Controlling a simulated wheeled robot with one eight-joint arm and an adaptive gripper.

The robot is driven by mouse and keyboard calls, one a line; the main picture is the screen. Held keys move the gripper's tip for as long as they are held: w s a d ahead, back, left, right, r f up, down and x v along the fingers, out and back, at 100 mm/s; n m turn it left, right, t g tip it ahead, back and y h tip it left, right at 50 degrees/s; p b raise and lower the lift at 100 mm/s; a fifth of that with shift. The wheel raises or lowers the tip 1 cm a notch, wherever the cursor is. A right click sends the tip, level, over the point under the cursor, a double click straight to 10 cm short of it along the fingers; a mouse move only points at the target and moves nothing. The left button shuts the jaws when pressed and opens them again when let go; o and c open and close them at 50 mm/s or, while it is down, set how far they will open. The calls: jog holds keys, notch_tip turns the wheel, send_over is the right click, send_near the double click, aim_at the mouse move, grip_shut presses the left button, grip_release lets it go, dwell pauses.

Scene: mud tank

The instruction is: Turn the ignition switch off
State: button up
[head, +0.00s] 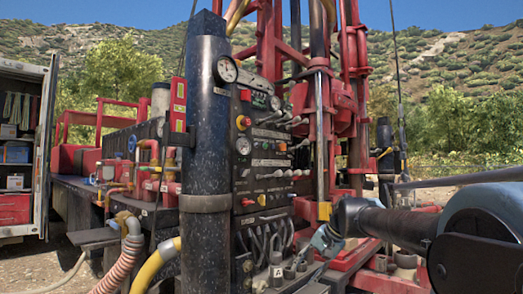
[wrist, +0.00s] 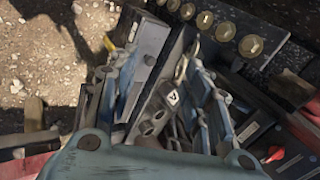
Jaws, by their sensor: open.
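I cannot tell which control is the ignition switch. The black control panel (head: 246,170) of the drill rig, with gauges, levers and coloured knobs, stands mid-picture in the head view. Below it sit grey lever fittings with a tag lettered A (head: 277,271). The lettered tag also shows in the wrist view (wrist: 172,98). My gripper (head: 327,240) is at the lower right of the panel, its blue fingers open. In the wrist view my gripper (wrist: 165,75) spreads over the grey fittings; I cannot tell whether it touches them. It partly hides them.
A dark column (head: 206,130) with a gauge stands left of the panel. A yellow hose (head: 163,265) and a ribbed hose (head: 124,262) curve at lower left. Red mast beams (head: 357,100) rise behind. In the wrist view, brass round fittings (wrist: 250,46) line the upper right; open gravel (wrist: 45,55) lies left.

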jog(key=w+a+r+m+t+y, duration=0.2)
jog(key=w+a+r+m+y, duration=0.1)
jog(key=w+r, duration=0.65)
jog(key=w+a+r+m+t+y, duration=0.15)
jog(key=w+r+m, duration=0.35)
jog(key=r, duration=0.8)
jog(key=m+t+y, duration=0.4)
jog(key=m, duration=0.3)
send_near(258, 145)
jog(key=x, duration=0.8)
jog(key=shift+w, duration=0.6)
jog(key=shift+d+f, duration=0.1)
jog(key=shift+d, duration=0.05)
